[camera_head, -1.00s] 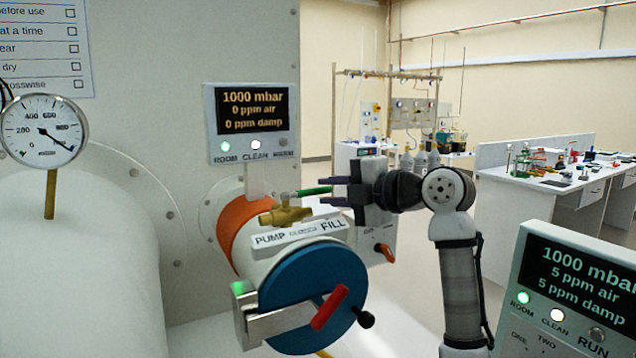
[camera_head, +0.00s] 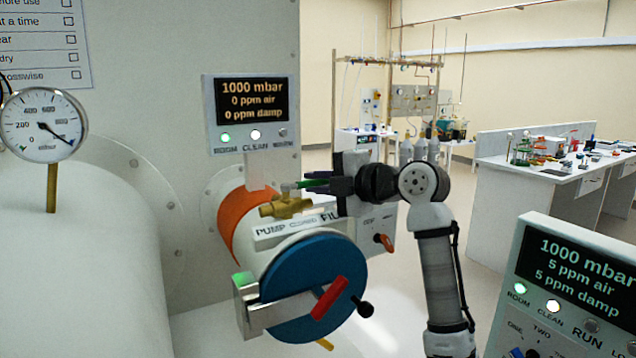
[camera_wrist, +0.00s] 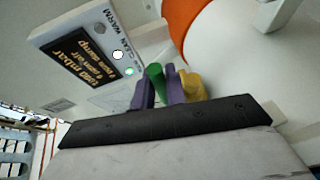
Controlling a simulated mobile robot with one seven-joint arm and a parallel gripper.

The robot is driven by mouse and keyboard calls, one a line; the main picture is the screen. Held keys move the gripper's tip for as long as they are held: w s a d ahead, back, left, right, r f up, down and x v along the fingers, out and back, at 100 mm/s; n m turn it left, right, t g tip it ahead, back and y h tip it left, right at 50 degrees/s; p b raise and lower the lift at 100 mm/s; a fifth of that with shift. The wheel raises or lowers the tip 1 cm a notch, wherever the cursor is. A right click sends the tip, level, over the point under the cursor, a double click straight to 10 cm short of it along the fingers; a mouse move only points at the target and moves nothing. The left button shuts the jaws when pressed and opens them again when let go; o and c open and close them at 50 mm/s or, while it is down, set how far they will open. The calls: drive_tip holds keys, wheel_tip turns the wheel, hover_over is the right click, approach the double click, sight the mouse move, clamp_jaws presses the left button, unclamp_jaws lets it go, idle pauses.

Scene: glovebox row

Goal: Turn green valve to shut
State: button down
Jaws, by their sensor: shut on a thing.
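The green valve handle (camera_head: 314,182) points right from the top of a brass valve body (camera_head: 285,206) on the small antechamber. My gripper (camera_head: 318,187) reaches in from the right and is shut on the green handle, close beside the brass body. In the wrist view the green handle (camera_wrist: 155,74) shows between the purple fingers, with the brass body (camera_wrist: 192,88) just to the right. The PUMP–CLOSED–FILL label plate (camera_head: 295,228) lies below the valve; my gripper covers the end of FILL.
The antechamber has a blue round door (camera_head: 310,285) with a red handle (camera_head: 329,298). A display panel (camera_head: 252,115) reading 1000 mbar stands just behind and above the valve. A pressure gauge (camera_head: 43,125) is at left, another control panel (camera_head: 570,290) at lower right.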

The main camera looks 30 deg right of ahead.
drive_tip(key=h+b, duration=0.1)
drive_tip(key=m+h+b, duration=0.1)
drive_tip(key=s+m+b, duration=0.1)
drive_tip(key=shift+s+a+f+t+h, duration=0.1)
drive_tip(key=shift+a+f+t+h, duration=0.15)
drive_tip(key=shift+t+h, duration=0.15)
drive_tip(key=shift+s+a+r+m+h+b, duration=0.1)
drive_tip(key=shift+s+m+h+b, duration=0.25)
drive_tip(key=shift+m+h+b, duration=0.45)
drive_tip(key=shift+s+a+r+m+h+b, duration=0.15)
drive_tip(key=shift+s+m+h+b, duration=0.25)
drive_tip(key=shift+h, duration=0.6)
drive_tip(key=shift+s+a+f+m+h+b, duration=0.1)
drive_tip(key=shift+s+m+h+b, duration=0.15)
drive_tip(key=shift+m+h+b, duration=0.55)
drive_tip(key=shift+r, duration=0.1)
drive_tip(key=c, duration=1.7)
unclamp_jaws()
drive_tip(key=shift+s, duration=0.1)
drive_tip(key=b+v, duration=0.3)
drive_tip(key=v, duration=1)
drive_tip(key=shift+s+a+r, duration=0.15)
drive_tip(key=shift+s, duration=0.15)
